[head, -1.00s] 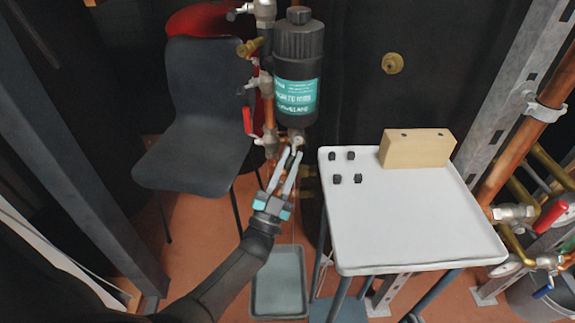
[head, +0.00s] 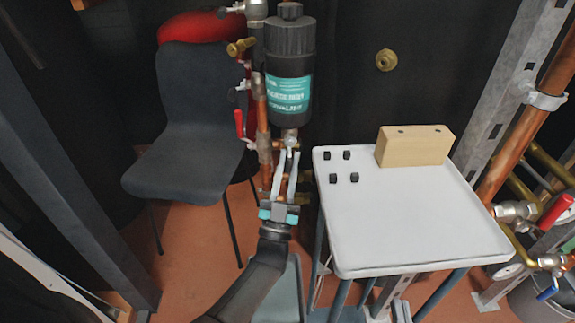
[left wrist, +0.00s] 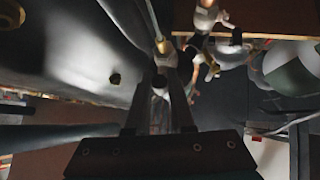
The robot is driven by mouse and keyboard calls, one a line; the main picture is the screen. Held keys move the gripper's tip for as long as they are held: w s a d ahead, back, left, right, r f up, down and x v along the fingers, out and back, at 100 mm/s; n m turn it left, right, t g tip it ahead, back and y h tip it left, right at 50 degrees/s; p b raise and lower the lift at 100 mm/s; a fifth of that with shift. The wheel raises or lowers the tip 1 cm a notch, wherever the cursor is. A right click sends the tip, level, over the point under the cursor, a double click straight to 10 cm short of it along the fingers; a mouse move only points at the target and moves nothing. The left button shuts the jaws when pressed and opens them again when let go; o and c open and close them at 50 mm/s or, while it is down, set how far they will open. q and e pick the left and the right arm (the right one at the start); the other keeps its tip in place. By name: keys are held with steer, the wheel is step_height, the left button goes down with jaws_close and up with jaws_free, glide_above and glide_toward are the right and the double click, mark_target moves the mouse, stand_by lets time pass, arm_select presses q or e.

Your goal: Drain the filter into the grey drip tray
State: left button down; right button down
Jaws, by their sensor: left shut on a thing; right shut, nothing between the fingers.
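The filter (head: 290,95) is a dark canister with a teal label, upright on the pipework at the upper middle of the head view. A small metal drain valve (head: 290,136) sits under it. My left gripper (head: 288,152) points up from below and is shut on the drain valve. In the left wrist view the fingertips (left wrist: 163,72) close at a metal fitting; its details are dark. The grey drip tray (head: 292,277) lies on the floor below, largely hidden by my left arm. I cannot tell whether water is running. My right gripper is not in view.
A white table (head: 410,215) with a wooden block (head: 413,147) and several small black pieces stands to the right. A dark chair (head: 195,110) stands left of the filter. Copper pipes (head: 520,140) and valves stand at the far right.

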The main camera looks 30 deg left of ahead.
stand_by(0.4)
arm_select(q)
steer(key=c, duration=1.1)
jaws_free()
steer(key=shift+f, duration=0.1)
steer(key=shift+v, duration=7.6)
steer(key=shift+d, duration=0.1)
